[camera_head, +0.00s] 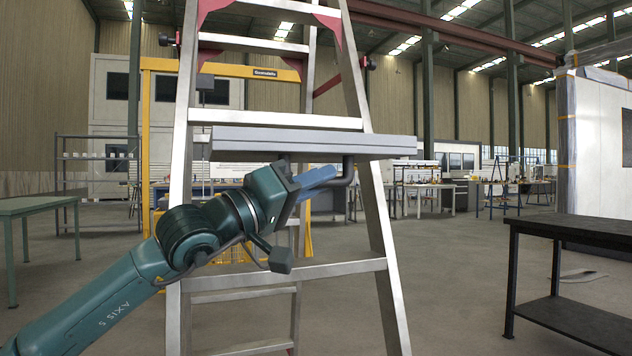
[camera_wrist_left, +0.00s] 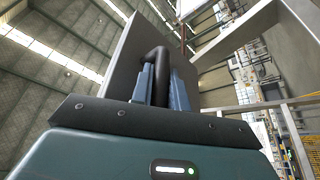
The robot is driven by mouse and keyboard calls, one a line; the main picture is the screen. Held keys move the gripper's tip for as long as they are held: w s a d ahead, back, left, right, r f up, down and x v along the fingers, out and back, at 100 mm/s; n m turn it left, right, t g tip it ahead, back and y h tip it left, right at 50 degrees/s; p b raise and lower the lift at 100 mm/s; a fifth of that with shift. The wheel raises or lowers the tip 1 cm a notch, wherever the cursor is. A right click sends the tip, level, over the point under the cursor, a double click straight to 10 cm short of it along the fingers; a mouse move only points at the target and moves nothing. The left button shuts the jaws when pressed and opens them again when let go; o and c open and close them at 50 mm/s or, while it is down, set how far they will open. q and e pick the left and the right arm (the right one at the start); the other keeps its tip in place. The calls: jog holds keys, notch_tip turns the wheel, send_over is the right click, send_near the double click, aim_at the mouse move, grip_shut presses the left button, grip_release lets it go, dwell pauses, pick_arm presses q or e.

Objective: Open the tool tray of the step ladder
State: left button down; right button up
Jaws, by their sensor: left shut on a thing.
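The step ladder (camera_head: 381,235) stands upright in front of me with silver rails and red corner parts. Its grey tool tray (camera_head: 310,142) extends across the rails, seen almost edge-on and roughly level. A dark bent handle (camera_head: 348,172) hangs under the tray's right part. My left gripper (camera_head: 330,174), with blue fingers, comes from the lower left and is shut on this handle. In the left wrist view the handle (camera_wrist_left: 158,58) passes between the two fingers, with the tray panel (camera_wrist_left: 128,52) behind it. The fingers partly hide the handle. My right gripper is not in view.
A black table (camera_head: 575,225) stands at the right and a green table (camera_head: 35,208) at the left. A yellow frame (camera_head: 147,130) and workbenches stand behind the ladder. The floor between the ladder and the black table is clear.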

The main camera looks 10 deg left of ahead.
pick_arm(q)
jog(key=c, duration=1.4)
grip_release()
jog(key=shift+o, duration=0.2)
jog(key=v, duration=1.3)
jog(key=shift+a, duration=0.1)
